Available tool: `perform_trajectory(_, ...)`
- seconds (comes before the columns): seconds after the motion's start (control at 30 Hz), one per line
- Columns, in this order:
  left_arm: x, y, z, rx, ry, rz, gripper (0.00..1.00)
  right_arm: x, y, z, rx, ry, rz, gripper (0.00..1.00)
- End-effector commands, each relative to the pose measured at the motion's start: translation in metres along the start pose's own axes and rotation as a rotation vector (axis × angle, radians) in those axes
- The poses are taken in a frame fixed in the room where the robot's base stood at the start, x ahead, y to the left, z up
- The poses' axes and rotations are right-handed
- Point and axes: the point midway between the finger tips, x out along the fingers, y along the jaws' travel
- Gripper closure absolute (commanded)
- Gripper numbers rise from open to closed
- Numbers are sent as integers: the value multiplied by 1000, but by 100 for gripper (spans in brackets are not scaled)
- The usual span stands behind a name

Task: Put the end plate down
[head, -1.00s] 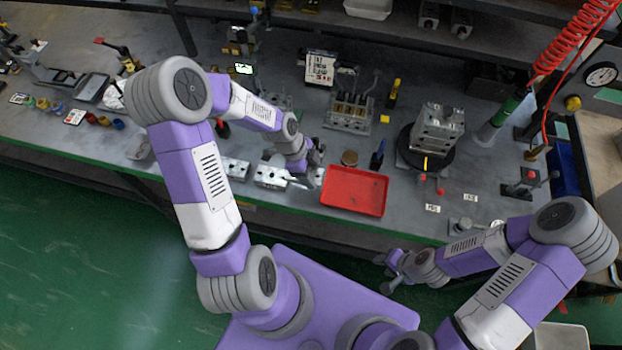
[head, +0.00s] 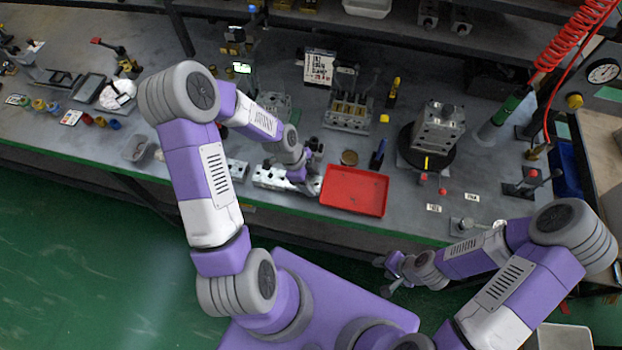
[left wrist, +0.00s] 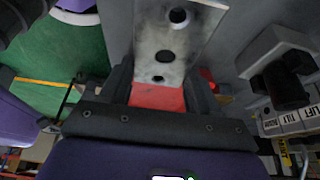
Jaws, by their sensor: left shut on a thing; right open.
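My left gripper (head: 303,176) is low over the front of the bench, just left of the red tray (head: 354,190). In the left wrist view, its dark fingers (left wrist: 160,92) are shut on the end plate (left wrist: 168,40), a grey metal piece with several dark holes. My right gripper (head: 386,276) is open and empty, in front of the bench edge.
A valve stack (head: 437,128) stands on a black round turntable (head: 413,160) to the right. A blue-handled tool (head: 378,155) and a round brass piece (head: 349,157) are behind the tray. A manifold block (head: 348,112) stands farther back. The tray looks empty.

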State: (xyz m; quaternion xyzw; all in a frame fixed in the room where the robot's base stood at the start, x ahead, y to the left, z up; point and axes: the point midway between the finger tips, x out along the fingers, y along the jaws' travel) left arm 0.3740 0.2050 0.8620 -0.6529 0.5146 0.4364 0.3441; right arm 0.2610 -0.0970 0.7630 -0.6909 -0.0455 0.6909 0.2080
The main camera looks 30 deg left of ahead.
Motion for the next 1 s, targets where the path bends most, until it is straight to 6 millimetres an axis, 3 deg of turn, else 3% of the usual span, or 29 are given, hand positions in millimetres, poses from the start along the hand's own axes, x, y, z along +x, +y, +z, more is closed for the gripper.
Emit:
perform_trajectory(0.07, 0, 0, 0, 0, 0, 0, 80, 1, 0, 0, 0, 0, 0, 57)
perform_trajectory(0.1, 0, 0, 0, 0, 0, 0, 37, 0, 0, 0, 0, 0, 0, 57)
perform_trajectory(0.27, 0, 0, 0, 0, 0, 0, 13, 0, 0, 0, 0, 0, 0, 57)
perform_trajectory(0.57, -1, 0, 0, 0, 0, 0, 13, -1, 0, 0, 0, 0, 0, 57)
perform_trajectory(0.77, -15, 0, -6, 0, 1, 0, 13, -15, -6, 1, 0, 0, 0, 57)
perform_trajectory(1.0, -71, -1, -4, -2, -2, -7, 13, -21, -8, 1, 0, 0, 0, 57)
